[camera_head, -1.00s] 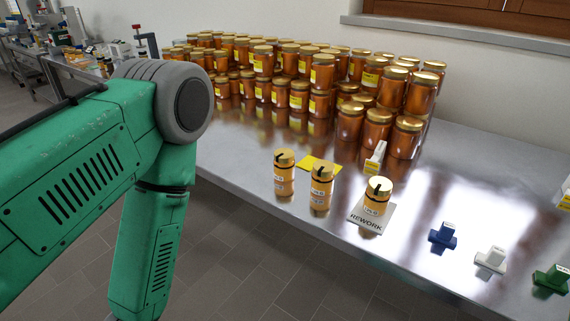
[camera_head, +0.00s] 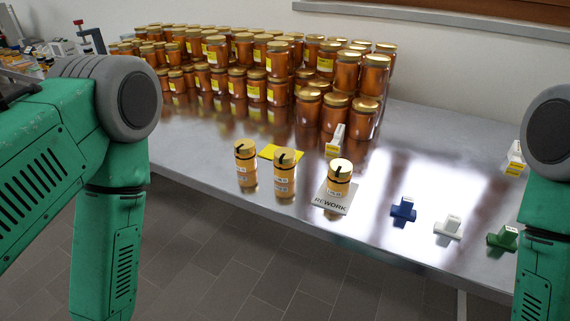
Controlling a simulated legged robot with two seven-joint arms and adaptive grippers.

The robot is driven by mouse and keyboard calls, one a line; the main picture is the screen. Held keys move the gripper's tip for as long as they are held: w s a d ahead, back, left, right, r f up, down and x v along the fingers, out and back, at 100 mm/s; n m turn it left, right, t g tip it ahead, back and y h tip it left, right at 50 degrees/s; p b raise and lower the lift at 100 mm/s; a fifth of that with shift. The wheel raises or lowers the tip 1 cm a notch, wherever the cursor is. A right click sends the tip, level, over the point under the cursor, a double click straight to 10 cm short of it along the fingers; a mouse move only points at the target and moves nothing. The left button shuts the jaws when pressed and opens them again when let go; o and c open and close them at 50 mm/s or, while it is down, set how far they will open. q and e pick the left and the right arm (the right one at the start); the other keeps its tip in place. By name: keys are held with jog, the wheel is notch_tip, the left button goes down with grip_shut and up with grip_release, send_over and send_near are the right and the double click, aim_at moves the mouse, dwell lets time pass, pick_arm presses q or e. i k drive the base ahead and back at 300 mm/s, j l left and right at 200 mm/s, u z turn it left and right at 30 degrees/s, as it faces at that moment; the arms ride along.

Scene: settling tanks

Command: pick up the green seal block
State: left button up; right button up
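The green seal block (camera_head: 503,238) stands near the front edge of the steel table, at the right of the head view. It has a flat base with an upright part that bears a pale label on top. My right arm comes in at the right edge, close beside the block in the picture, and its gripper is out of frame. My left arm hangs down at the left, away from the table's blocks, and its gripper is also out of frame. A white block (camera_head: 448,226) and a blue block (camera_head: 403,208) stand in a row to the left of the green one.
Three small jars stand near the front edge; one jar (camera_head: 339,178) is on the REWORK plate (camera_head: 334,203). A yellow card (camera_head: 281,153) lies behind them. Many amber jars (camera_head: 255,85) are stacked at the back. The table (camera_head: 425,140) is clear at the middle right.

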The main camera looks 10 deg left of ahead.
aim_at(506, 238)
jog(key=z, duration=1.25)
